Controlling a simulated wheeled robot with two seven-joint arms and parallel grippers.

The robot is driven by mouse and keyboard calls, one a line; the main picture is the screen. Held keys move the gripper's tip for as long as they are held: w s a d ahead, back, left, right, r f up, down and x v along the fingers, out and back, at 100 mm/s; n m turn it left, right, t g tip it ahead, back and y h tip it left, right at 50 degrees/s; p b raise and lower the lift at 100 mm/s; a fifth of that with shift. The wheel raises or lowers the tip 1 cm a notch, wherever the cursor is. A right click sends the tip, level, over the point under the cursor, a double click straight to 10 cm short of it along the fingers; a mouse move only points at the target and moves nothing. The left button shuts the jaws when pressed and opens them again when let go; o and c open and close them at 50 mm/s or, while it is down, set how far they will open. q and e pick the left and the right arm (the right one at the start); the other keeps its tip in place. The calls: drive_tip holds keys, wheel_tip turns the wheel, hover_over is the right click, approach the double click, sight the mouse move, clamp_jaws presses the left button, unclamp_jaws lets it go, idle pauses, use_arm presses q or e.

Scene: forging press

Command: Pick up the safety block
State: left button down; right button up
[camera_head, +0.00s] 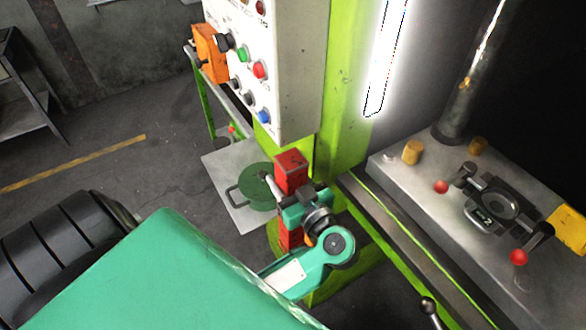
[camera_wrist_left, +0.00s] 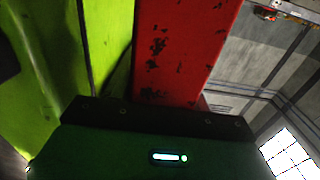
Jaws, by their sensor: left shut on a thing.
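The safety block is a red, scuffed upright bar (camera_head: 291,170) in front of the green press post, in the middle of the head view. Its lower part shows below my gripper. My left gripper (camera_head: 287,199) is shut on the block around its middle. In the left wrist view the red block (camera_wrist_left: 182,50) rises straight up from the dark edge of the gripper, and the fingertips are hidden. Whether the block's foot touches anything is hidden behind my arm. My right gripper is not in view.
A white control panel (camera_head: 258,75) with buttons hangs above left of the block. The green press post (camera_head: 345,120) stands close behind it. The press bed (camera_head: 410,180) with a die (camera_head: 492,205) lies right.

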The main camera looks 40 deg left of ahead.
use_arm(q)
drive_tip(key=s+a+b, duration=0.1)
drive_tip(key=s+a, duration=0.2)
drive_tip(key=s, duration=0.5)
drive_tip(key=s+a, duration=0.4)
drive_tip(key=s, duration=0.4)
drive_tip(key=shift+s+b, duration=0.35)
drive_tip(key=shift+w+d, duration=0.1)
